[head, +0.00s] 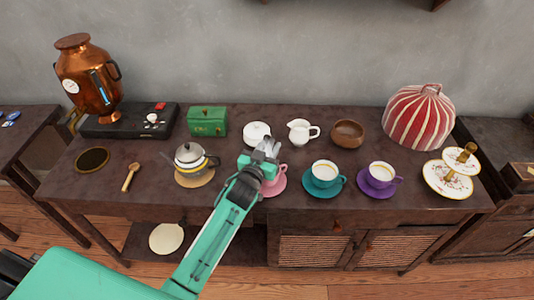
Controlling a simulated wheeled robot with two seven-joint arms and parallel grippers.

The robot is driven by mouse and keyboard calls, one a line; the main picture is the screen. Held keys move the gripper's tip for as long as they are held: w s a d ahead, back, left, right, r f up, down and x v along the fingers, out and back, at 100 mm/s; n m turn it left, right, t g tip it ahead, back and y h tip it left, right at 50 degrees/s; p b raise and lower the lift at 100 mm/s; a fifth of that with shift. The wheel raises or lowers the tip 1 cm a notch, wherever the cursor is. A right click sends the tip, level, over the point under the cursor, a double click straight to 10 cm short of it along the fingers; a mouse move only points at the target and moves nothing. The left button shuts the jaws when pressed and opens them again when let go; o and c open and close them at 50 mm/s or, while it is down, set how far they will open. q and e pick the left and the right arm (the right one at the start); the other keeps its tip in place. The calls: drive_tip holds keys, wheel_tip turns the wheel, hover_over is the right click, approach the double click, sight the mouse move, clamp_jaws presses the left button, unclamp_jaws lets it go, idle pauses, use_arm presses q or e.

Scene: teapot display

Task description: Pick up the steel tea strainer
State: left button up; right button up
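I cannot make out a steel tea strainer for certain. My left gripper (268,148) is over the table at the middle, above a pink cup and saucer (279,186), and it hides most of the cup. Its grey fingertips are small, and I cannot tell whether they are open, shut or holding something. Any small metal thing on or near the pink cup is hidden by or blends with the fingers. My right gripper is out of view.
A white lidded pot (255,132) and a white jug (301,131) stand just behind my gripper. A teal cup (324,174) and a purple cup (380,175) stand to the right. A teapot (190,158) stands left. The front left tabletop is mostly clear.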

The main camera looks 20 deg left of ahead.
use_arm(q)
drive_tip(key=shift+w, duration=0.25)
clamp_jaws()
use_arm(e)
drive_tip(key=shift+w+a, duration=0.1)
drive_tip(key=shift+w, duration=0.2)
use_arm(q)
drive_tip(key=shift+r, duration=0.1)
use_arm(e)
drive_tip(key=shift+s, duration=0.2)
